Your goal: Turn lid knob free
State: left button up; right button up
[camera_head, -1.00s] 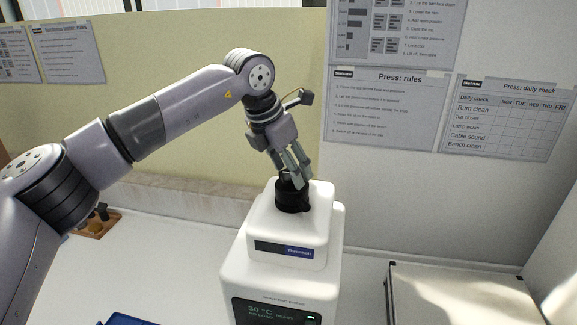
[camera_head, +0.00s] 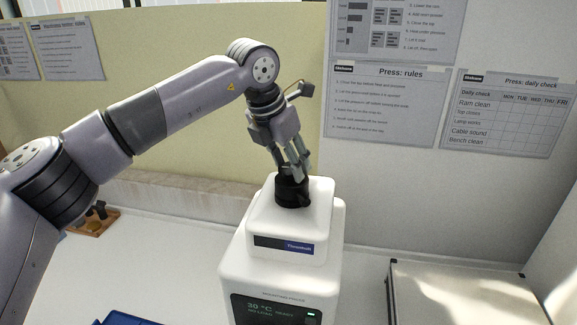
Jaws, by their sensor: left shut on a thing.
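The white press (camera_head: 250,217) stands on the bench in the middle of the head view, with a stepped top and a lit display (camera_head: 277,309) reading 30 °C. A black lid knob (camera_head: 293,194) sits on its top. My left gripper (camera_head: 297,176) reaches down from above, tilted, and is shut on the knob. The fingers cover the upper part of the knob. My right gripper is out of view.
A pale box with dark edges (camera_head: 460,298) stands at the lower right. A blue tray (camera_head: 125,319) shows at the bottom left, and a small wooden holder (camera_head: 93,222) behind my left arm. Walls with posted sheets close off the back.

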pick_arm(q)
jog(key=n+b, duration=0.1)
jog(key=b, duration=0.1)
jog(key=n+y+b, duration=0.1)
jog(key=n, duration=0.1)
jog(key=shift+s+d+f+t+b, duration=0.1)
jog(key=shift+d+f+t+b, duration=0.1)
jog(key=shift+t+b, duration=0.2)
jog(key=n+y+b, duration=0.1)
jog(key=n, duration=0.2)
jog(key=shift+d+r+b, duration=0.1)
jog(key=shift+b, duration=0.25)
jog(key=shift+d+r+n+y+b, duration=0.1)
jog(key=shift+n+y+b, duration=0.3)
jog(key=shift+n, duration=0.6)
jog(key=shift+n+y, duration=0.3)
jog(key=shift+n, duration=0.6)
jog(key=shift+d+r+n+y, duration=0.15)
jog(key=shift+n+y, duration=0.25)
jog(key=shift+n, duration=0.5)
jog(key=shift+d+n+y+p, duration=0.1)
jog(key=shift+n+y+p, duration=0.35)
jog(key=shift+n, duration=0.75)
jog(key=shift+n+g+y+p, duration=0.4)
jog(key=shift+n+p, duration=0.35)
jog(key=shift+n, duration=0.55)
